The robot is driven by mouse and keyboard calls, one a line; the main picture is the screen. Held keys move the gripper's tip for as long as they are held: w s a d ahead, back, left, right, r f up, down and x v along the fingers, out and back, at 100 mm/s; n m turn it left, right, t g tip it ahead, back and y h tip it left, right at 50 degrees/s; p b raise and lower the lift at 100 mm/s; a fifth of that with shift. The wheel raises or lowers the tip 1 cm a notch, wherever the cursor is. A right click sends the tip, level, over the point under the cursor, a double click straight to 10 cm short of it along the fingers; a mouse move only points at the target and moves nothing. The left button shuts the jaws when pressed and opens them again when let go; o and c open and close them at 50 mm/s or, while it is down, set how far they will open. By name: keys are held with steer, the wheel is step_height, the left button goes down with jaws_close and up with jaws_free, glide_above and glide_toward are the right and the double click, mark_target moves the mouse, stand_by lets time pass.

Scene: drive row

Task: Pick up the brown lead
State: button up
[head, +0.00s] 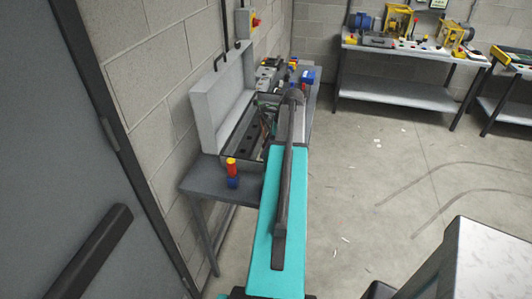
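I cannot pick out the brown lead for certain. An open grey case (197,128) stands on the bench by the left wall, its lid raised against the wall. Dark and reddish cables (266,124) lie inside it, too small to tell apart. My teal arm reaches out over the bench and covers the right part of the case. My gripper cannot be made out; it is hidden beyond my arm.
A red and blue object (231,173) stands on the near end of the grey bench (200,178). Several small items crowd its far end. A workbench (400,92) with yellow machines stands at the back. A light-topped table (495,265) is at lower right. Floor between is mostly clear.

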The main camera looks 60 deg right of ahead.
steer(key=c, duration=0.9)
steer(key=shift+r, duration=0.2)
steer(key=shift+r+b, duration=1.5)
steer(key=shift+r, duration=3.35)
steer(key=shift+w+d, duration=0.15)
steer(key=shift+d, duration=0.15)
steer(key=w+a+p, duration=0.3)
steer(key=w+p, duration=0.6)
steer(key=shift+w+a+r, duration=0.15)
steer(key=shift+a+r, duration=0.05)
steer(key=shift+a, duration=0.1)
